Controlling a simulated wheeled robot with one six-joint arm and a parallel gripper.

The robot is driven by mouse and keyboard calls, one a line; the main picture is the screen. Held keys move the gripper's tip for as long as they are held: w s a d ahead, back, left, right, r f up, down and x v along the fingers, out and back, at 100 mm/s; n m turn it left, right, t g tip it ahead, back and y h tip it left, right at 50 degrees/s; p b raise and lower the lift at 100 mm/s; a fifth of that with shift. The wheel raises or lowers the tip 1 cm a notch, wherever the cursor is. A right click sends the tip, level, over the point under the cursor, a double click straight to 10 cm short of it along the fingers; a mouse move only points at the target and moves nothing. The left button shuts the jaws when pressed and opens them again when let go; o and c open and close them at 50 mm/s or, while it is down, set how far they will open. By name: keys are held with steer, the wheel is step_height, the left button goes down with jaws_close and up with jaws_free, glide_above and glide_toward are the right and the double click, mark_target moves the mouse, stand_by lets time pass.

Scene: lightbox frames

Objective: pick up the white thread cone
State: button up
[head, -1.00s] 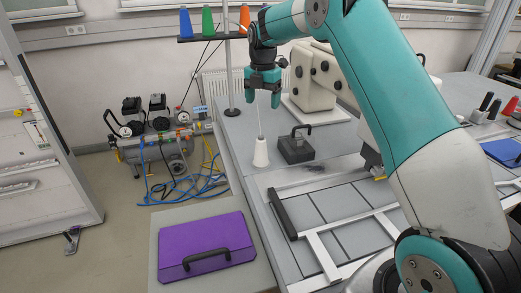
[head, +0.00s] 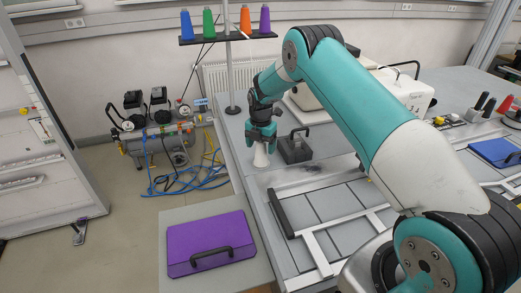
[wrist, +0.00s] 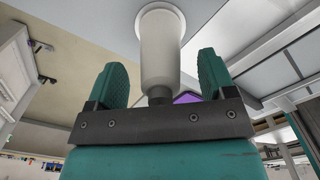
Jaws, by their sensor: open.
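The white thread cone (head: 260,156) stands upright on the grey table (head: 300,187) near its left edge in the head view. My gripper (head: 261,133) is right above it, pointing down, and hides the cone's upper part. In the wrist view the cone (wrist: 160,45) lies between the two teal fingers of my gripper (wrist: 162,80). A gap shows on each side of the cone, so the fingers are open and appear not to touch it.
A dark block with a handle (head: 295,148) stands close to the right of the cone. A light metal frame (head: 317,252) lies on the table in front. A purple case (head: 212,243) lies on a lower surface at left. A rack of colored cones (head: 227,38) stands behind.

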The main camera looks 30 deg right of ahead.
steer(key=shift+f, duration=0.85)
steer(key=c, duration=1)
steer(key=shift+r, duration=0.1)
steer(key=shift+c, duration=0.2)
